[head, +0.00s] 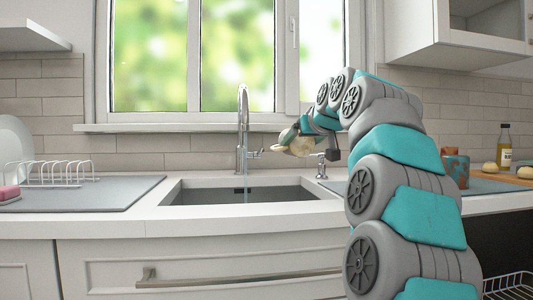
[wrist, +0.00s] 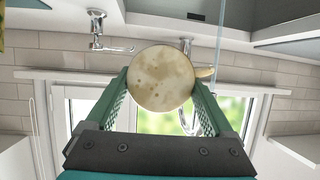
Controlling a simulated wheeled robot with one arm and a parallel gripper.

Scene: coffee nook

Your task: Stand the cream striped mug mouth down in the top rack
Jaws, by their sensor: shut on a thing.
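The cream mug (head: 297,146) is in my gripper (head: 306,137), held above the sink to the right of the tap. It looks tilted in the head view, and it is too small there to make out stripes. In the wrist view the mug (wrist: 161,78) shows a round cream face with brownish blotches between the two green fingers. Its handle (wrist: 205,72) points right. I cannot tell whether that face is the mouth or the base. Part of a white wire rack (head: 510,287) shows at the bottom right, low beside the counter; most of it is hidden or out of frame.
A thin bluish stream falls from the tap (head: 243,125) into the sink (head: 240,190). A soap dispenser (head: 321,168) stands right of the tap. A dish rack (head: 55,173) and plate are at left.

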